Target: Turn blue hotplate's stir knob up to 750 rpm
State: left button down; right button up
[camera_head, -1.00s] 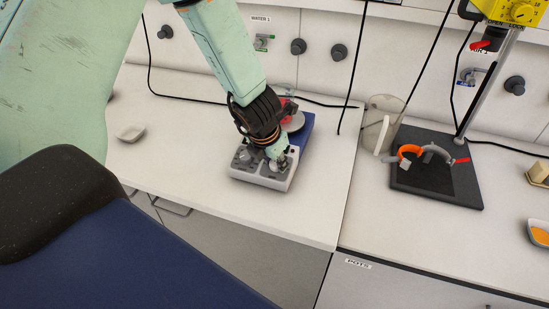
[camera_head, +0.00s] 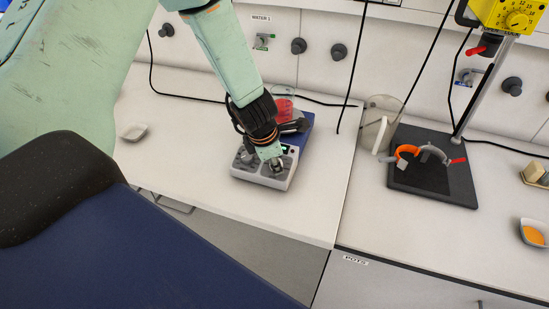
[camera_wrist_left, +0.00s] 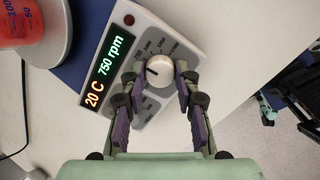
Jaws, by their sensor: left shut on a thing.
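The blue hotplate (camera_head: 306,122) stands on the white bench, its pale front control panel (camera_head: 262,180) facing me. In the left wrist view its display (camera_wrist_left: 105,70) reads 20 C and 750 rpm. The white stir knob (camera_wrist_left: 160,71) has a dark pointer line and sits between the fingers of my left gripper (camera_wrist_left: 160,85), which is shut on it. In the head view my left gripper (camera_head: 277,165) reaches down onto the panel and hides much of the knob. My right gripper is not in view.
A beaker of red liquid (camera_head: 283,100) stands on the hotplate; it also shows in the left wrist view (camera_wrist_left: 17,22). A clear jug (camera_head: 380,115) and a dark stand base (camera_head: 430,180) with an orange ring are to the right. A small white dish (camera_head: 134,132) lies left.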

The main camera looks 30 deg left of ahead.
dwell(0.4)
pick_arm(q)
jog(key=c, duration=1)
grip_release()
jog(key=shift+v, duration=6)
